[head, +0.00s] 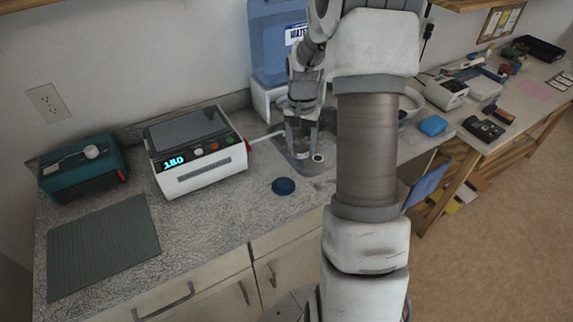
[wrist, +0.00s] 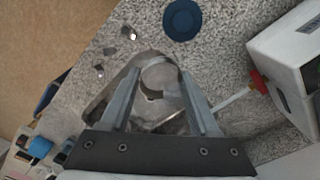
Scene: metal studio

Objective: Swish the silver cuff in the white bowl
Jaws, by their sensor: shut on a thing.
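My gripper (head: 301,148) points down over a grey recessed area of the counter, partly hidden by my arm in the head view. In the wrist view its two fingers (wrist: 158,84) close in on a small grey, ring-like piece, which I take for the silver cuff (wrist: 153,94). The cuff's outline is hard to make out against the grey surface beneath. A pale, rounded rim, probably the white bowl (head: 412,106), shows to the right of my arm. Most of it is hidden behind the arm. I cannot tell the gap between cuff and bowl.
A blue disc (head: 284,186) lies on the counter in front of the gripper. A white device reading 180 (head: 197,155) and a teal box (head: 83,168) stand left. A blue water container (head: 273,45) stands behind. Small shiny pieces (wrist: 128,33) lie near the fingers.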

